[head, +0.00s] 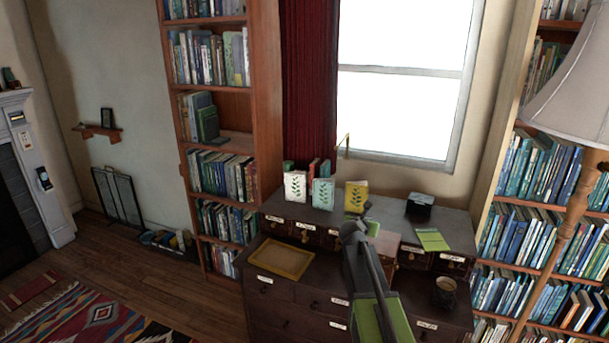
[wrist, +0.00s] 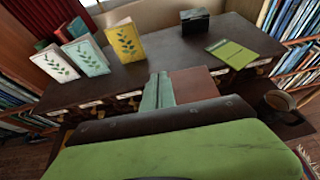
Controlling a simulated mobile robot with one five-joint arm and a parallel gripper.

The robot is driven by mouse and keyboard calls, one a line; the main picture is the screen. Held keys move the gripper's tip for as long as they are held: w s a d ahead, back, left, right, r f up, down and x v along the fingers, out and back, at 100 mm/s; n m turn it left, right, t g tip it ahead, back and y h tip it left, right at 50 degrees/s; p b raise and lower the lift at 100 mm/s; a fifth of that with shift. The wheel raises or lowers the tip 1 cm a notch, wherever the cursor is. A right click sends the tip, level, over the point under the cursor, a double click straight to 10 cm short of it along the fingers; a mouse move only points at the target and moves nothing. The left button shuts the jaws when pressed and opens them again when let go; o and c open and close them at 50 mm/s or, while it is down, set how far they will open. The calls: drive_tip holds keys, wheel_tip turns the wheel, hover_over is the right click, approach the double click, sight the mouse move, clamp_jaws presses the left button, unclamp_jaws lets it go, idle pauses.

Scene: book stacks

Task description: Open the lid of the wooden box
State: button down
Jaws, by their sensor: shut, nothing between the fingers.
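A reddish-brown flat-topped thing, which looks like the wooden box (wrist: 195,84), is on the dark desk in the middle of the wrist view. In the head view the wooden box (head: 388,243) is partly hidden by my arm. Its top looks flat and down; I see no gap or hinge. My gripper (wrist: 158,78) is shut and empty, close to the left side of the box in the wrist view. I cannot tell whether they touch.
Three books with leaf covers, white (head: 296,186), pale green (head: 323,194) and yellow (head: 356,196), stand upright at the back. A black box (head: 420,205), a green booklet (head: 433,239) and a mug (head: 445,291) are to the right. A yellowish tray (head: 281,259) lies left.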

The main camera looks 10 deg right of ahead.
drive_tip(key=s+a+f+m+g+y, duration=0.2)
drive_tip(key=s+a+m, duration=0.4)
drive_tip(key=s+m, duration=0.3)
drive_tip(key=s+a+f+m+g+y, duration=0.2)
drive_tip(key=s+a+f+m+g, duration=0.3)
drive_tip(key=s+m, duration=0.5)
drive_tip(key=s+a+f+m+g+y, duration=0.3)
drive_tip(key=s+a+f+m, duration=0.4)
drive_tip(key=s, duration=0.5)
drive_tip(key=a+m+g, duration=0.1)
drive_tip(key=a+m, duration=0.1)
drive_tip(key=m, duration=0.1)
drive_tip(key=shift+s+a, duration=0.15)
drive_tip(key=shift+a, duration=0.05)
